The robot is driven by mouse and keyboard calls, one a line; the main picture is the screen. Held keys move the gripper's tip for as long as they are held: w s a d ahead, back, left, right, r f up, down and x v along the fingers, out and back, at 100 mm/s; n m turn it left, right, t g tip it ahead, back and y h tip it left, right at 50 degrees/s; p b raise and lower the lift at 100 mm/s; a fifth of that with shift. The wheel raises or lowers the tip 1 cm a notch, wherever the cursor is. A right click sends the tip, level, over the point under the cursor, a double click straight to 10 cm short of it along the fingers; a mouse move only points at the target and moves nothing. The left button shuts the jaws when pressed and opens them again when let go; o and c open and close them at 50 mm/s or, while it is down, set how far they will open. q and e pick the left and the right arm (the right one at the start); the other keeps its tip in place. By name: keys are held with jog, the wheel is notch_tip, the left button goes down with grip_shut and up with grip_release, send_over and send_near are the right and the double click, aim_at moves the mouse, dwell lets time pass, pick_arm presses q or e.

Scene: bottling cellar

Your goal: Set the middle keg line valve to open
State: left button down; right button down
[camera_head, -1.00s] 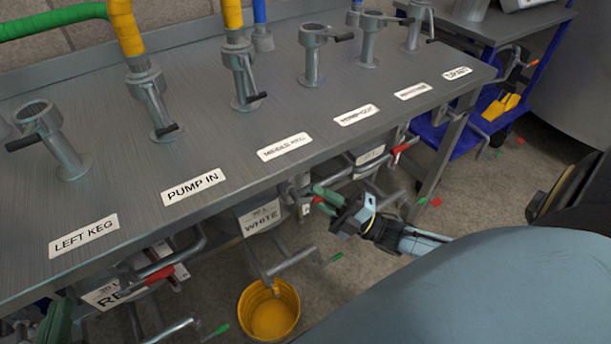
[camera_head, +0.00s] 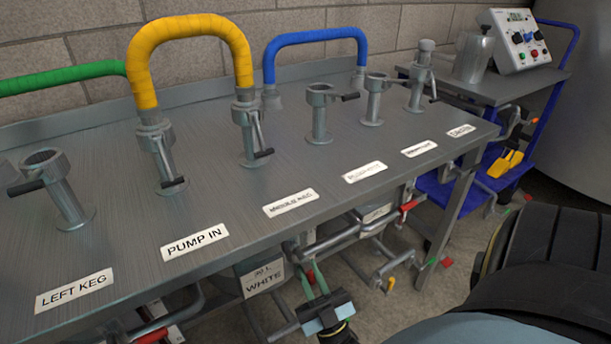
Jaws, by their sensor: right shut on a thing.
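The white-wine keg (camera_head: 264,279), labelled "30 L WHITE", stands under the bench behind the label that seems to read "MIDDLE KEG". The middle keg line valve shows only as a small piece of red handle (camera_head: 310,277) just right of this keg. My right gripper (camera_head: 315,284) reaches up from the bottom of the picture with its green fingers shut on the red handle. The fingers hide most of the handle and the valve body, so its exact angle is hard to tell. My left gripper is out of the picture.
The steel bench (camera_head: 225,205) carries several pipe stubs with levers. A yellow hose (camera_head: 190,28) joins two of them. A red valve handle (camera_head: 409,206) is under the bench to the right. A blue trolley (camera_head: 448,190) stands at the far right.

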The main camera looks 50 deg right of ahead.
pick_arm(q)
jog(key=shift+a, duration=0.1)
pick_arm(e)
jog(key=shift+w+a+f+m+g+h, duration=0.1)
jog(key=shift+a+m+g+h, duration=0.2)
jog(key=shift+m+h, duration=0.6)
jog(key=shift+s+a+r+m+g+h, duration=0.1)
jog(key=shift+m+g+h, duration=0.35)
jog(key=shift+m+h, duration=0.45)
jog(key=shift+w+a+f+m+g+h, duration=0.1)
jog(key=shift+a+m+g+h, duration=0.2)
jog(key=shift+m+h, duration=0.55)
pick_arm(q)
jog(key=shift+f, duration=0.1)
pick_arm(e)
jog(key=shift+m, duration=0.35)
jog(key=c, duration=1.4)
grip_release()
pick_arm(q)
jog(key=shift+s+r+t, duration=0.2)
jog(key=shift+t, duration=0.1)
pick_arm(e)
jog(key=v, duration=0.7)
jog(key=shift+f, duration=0.15)
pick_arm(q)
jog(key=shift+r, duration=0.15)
